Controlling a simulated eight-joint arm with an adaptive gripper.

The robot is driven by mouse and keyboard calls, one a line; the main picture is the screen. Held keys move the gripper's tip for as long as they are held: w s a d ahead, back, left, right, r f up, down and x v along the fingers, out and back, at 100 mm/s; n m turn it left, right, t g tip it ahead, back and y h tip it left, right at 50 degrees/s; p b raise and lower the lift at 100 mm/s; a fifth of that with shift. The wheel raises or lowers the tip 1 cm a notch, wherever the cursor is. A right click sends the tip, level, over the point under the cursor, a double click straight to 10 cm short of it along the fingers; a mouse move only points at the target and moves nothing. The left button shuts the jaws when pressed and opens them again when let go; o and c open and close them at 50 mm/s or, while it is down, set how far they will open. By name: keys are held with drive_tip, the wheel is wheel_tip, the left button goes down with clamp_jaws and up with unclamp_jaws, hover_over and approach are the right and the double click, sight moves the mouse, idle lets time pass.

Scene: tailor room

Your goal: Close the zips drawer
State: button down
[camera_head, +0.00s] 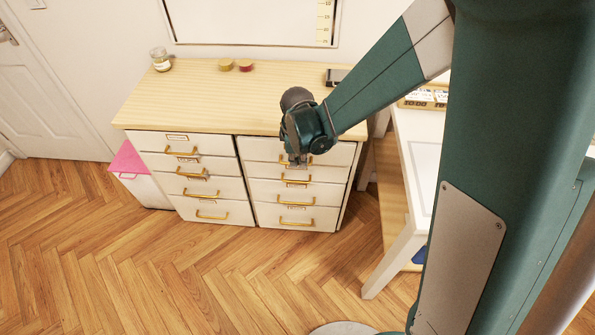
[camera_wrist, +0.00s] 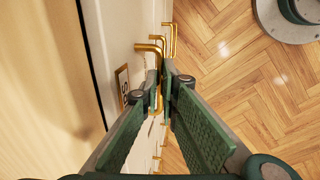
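The drawer cabinet (camera_head: 190,95) has a wooden top and two columns of white drawers with gold handles. My gripper (camera_head: 296,162) is at the upper part of the right column, in front of the top drawer (camera_head: 335,152). In the wrist view, my gripper (camera_wrist: 160,80) has its green-padded fingers close together at the tips, with a gold handle (camera_wrist: 150,48) at and between them. I cannot tell whether they press on it. A label (camera_wrist: 122,85) sits beside this handle, partly visible. I cannot read which drawer holds zips, and no drawer clearly stands out from the front.
A jar (camera_head: 160,60), small round tins (camera_head: 226,65) and a dark flat object (camera_head: 336,76) stand on the cabinet top. A bin with a pink lid (camera_head: 128,160) is at its left. A white table (camera_head: 412,200) is at the right. Floor in front is clear.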

drive_tip(key=shift+w, duration=0.95)
drive_tip(key=c, duration=2.6)
unclamp_jaws()
drive_tip(key=shift+w, duration=0.1)
drive_tip(key=s+r+p, duration=0.1)
drive_tip(key=s+p, duration=0.1)
drive_tip(key=s, duration=2.8)
drive_tip(key=shift+s+r, duration=0.15)
drive_tip(key=shift+r, duration=0.15)
